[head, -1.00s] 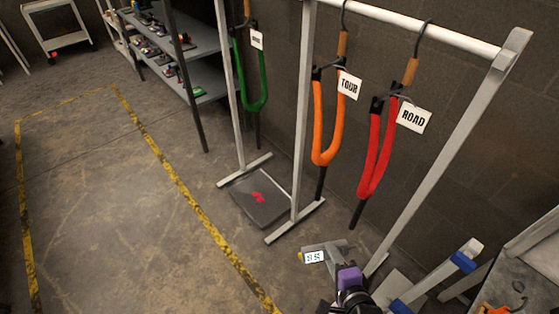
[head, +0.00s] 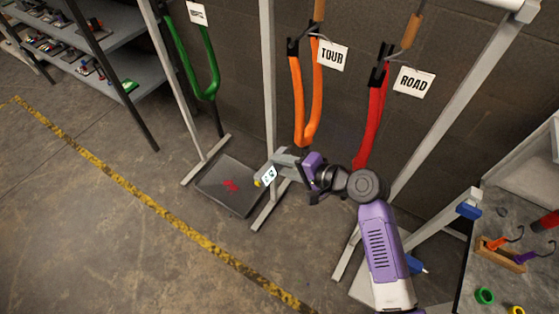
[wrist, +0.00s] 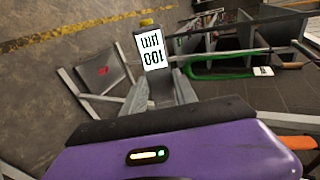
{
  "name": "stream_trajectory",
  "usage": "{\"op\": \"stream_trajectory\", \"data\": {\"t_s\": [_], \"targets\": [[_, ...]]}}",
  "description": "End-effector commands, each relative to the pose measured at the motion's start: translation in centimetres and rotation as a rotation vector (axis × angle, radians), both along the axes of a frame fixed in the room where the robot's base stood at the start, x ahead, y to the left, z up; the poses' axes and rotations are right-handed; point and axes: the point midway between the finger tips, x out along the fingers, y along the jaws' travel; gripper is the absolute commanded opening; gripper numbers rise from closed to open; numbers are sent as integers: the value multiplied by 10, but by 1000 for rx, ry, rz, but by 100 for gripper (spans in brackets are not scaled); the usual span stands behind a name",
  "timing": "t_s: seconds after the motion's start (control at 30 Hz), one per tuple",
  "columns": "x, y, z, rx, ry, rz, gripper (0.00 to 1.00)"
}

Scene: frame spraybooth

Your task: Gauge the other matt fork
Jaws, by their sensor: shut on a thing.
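My gripper (head: 309,165) is shut on a grey gauge (head: 284,158) with a yellow tip. In the wrist view the gauge's lit screen (wrist: 153,47) appears upside down and seems to read 100 µm. Three forks hang on rails: a green fork (head: 179,50), an orange fork (head: 297,95) tagged TOUR, and a red fork (head: 373,115) tagged ROAD. The gauge is below the orange fork, apparently apart from it. My arm hides the red fork's lower end. The green fork also shows in the wrist view (wrist: 215,77). The green fork's tag is not legible.
A dark plate (head: 228,198) with a red patch lies on the floor between rack feet. White rack posts (head: 268,80) stand close to my gripper. Shelves (head: 105,45) are at the upper left, a bench (head: 460,285) at the lower right. Floor (head: 100,230) at left is clear.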

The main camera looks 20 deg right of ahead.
Motion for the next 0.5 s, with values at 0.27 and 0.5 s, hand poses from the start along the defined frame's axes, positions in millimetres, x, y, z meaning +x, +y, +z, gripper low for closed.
{"op": "stream_trajectory", "data": {"t_s": [0.27, 0.5], "targets": [[7, 7, 15, 1, 3, 83, 0], [7, 6, 16, 1, 3, 79, 0]]}}
